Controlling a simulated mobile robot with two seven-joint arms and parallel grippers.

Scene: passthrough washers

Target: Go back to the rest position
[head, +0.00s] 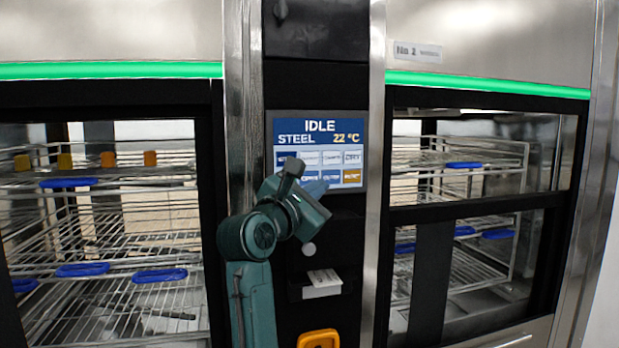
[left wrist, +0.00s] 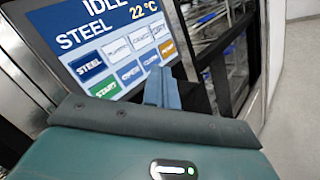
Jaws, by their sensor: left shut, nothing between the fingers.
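My left arm rises in the lower middle of the head view. Its gripper (head: 315,188) is in front of the lower part of the control screen (head: 320,140). The left gripper's blue fingers (left wrist: 163,90) are shut together and empty in the left wrist view, pointing at the lower right part of the screen (left wrist: 95,45). I cannot tell whether the fingertips touch it. The screen reads IDLE, STEEL and 22 °C above rows of buttons, some partly hidden by my gripper. My right gripper is in neither view.
A left washer (head: 110,70) and a right washer (head: 490,86), both with green light strips, flank the panel. Wire racks with blue handles show behind their glass. A small tray with a white card (head: 322,283) and an orange frame (head: 318,339) are below the screen.

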